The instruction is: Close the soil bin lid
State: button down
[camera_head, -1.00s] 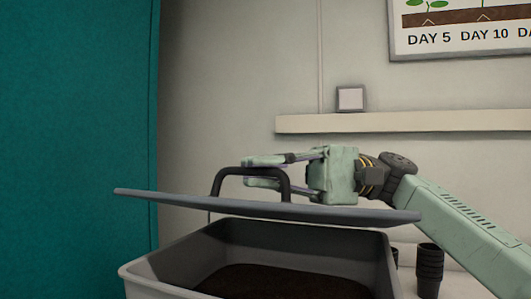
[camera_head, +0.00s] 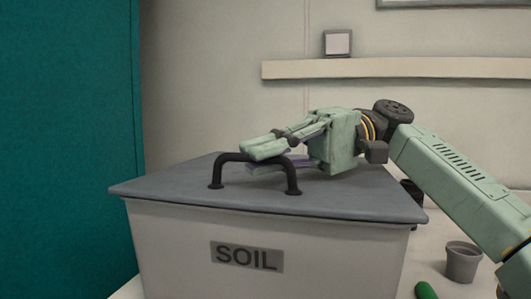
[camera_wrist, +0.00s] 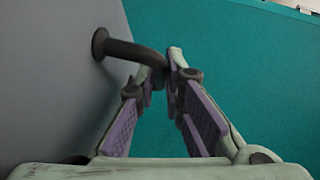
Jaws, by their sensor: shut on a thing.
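The grey soil bin lid (camera_head: 340,193) lies over the top of the light grey bin (camera_head: 170,245), which carries a SOIL label (camera_head: 247,257). Its edges look level with the bin rim, and the soil inside is hidden. A black arched handle (camera_head: 218,168) stands on the lid. My gripper (camera_head: 264,156) reaches in from the right and is shut on the handle's top bar. In the wrist view, the handle (camera_wrist: 135,52) passes between my gripper's fingers (camera_wrist: 165,85), with the grey lid (camera_wrist: 45,80) at the left.
A teal panel (camera_head: 65,150) stands close at the left. At the right on the bench are a grey pot (camera_head: 462,261), a green object (camera_head: 426,290) and dark pots (camera_head: 411,192) partly behind my arm. A shelf (camera_head: 400,67) runs along the back wall.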

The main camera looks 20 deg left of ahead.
jog(key=shift+f, duration=0.35)
jog(key=c, duration=1.7)
grip_release()
jog(key=shift+r, duration=0.15)
notch_tip(320, 180, up, 10)
jog(key=shift+d, duration=0.1)
